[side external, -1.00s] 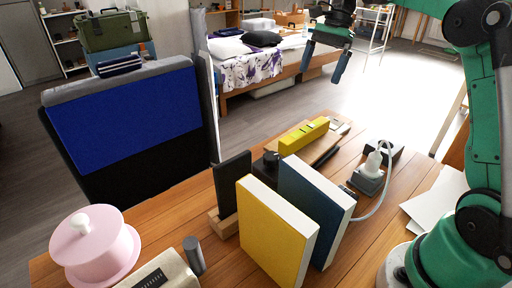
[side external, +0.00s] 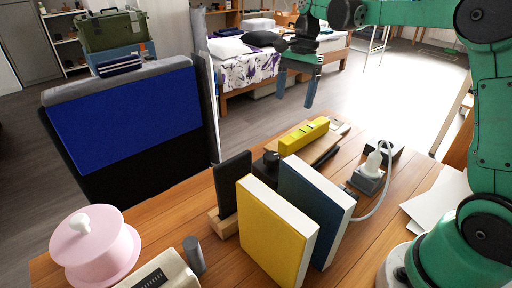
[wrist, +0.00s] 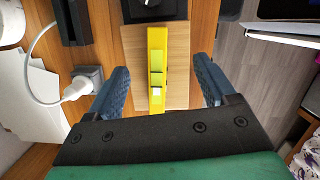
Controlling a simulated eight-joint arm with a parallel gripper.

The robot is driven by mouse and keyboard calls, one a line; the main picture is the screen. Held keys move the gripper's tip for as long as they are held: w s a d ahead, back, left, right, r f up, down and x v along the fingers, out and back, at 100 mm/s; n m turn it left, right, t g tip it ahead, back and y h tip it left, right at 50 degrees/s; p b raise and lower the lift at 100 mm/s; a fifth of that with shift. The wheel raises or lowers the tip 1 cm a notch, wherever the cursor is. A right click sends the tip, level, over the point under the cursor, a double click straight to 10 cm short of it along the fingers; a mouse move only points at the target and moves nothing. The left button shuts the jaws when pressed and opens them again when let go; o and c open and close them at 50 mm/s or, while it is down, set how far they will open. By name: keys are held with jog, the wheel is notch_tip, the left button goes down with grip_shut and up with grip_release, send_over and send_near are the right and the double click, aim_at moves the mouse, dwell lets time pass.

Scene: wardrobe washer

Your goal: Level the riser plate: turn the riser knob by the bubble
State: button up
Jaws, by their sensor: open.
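A yellow spirit level (side external: 304,135) lies on the riser plate, a light wooden board (wrist: 180,92). The level (wrist: 157,45) runs along the middle of the board in the wrist view, with a yellow-green vial window; the bubble is too small to place. A black knob (side external: 271,158) stands at the level's near-left end in the side view, partly behind the books. It shows cut off at the top of the wrist view (wrist: 150,4). My gripper (side external: 295,101) is open and empty, above the board. In the wrist view its fingers (wrist: 160,66) straddle the level's picture without touching it.
A yellow book (side external: 272,232) and a dark blue book (side external: 315,205) stand upright beside the knob. A black upright panel (side external: 234,183) stands left of the knob.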

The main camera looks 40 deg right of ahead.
aim_at(271, 155)
jog(key=a+f+n, duration=0.1)
jog(key=a, duration=0.1)
jog(key=s+a+f+n+h, duration=0.1)
jog(key=a+f, duration=0.1)
jog(key=a, duration=0.1)
jog(key=s+a+f+n+h, duration=0.1)
jog(key=a, duration=0.1)
jog(key=shift+a+f+t, duration=0.3)
jog(key=shift+a+f, duration=0.05)
jog(key=shift+f, duration=0.05)
jog(key=shift+h, duration=0.3)
notch_tip(271, 155, down, 5)
jog(key=shift+a+r, duration=0.15)
jog(key=shift+f, duration=0.55)
jog(key=shift+c, duration=0.2)
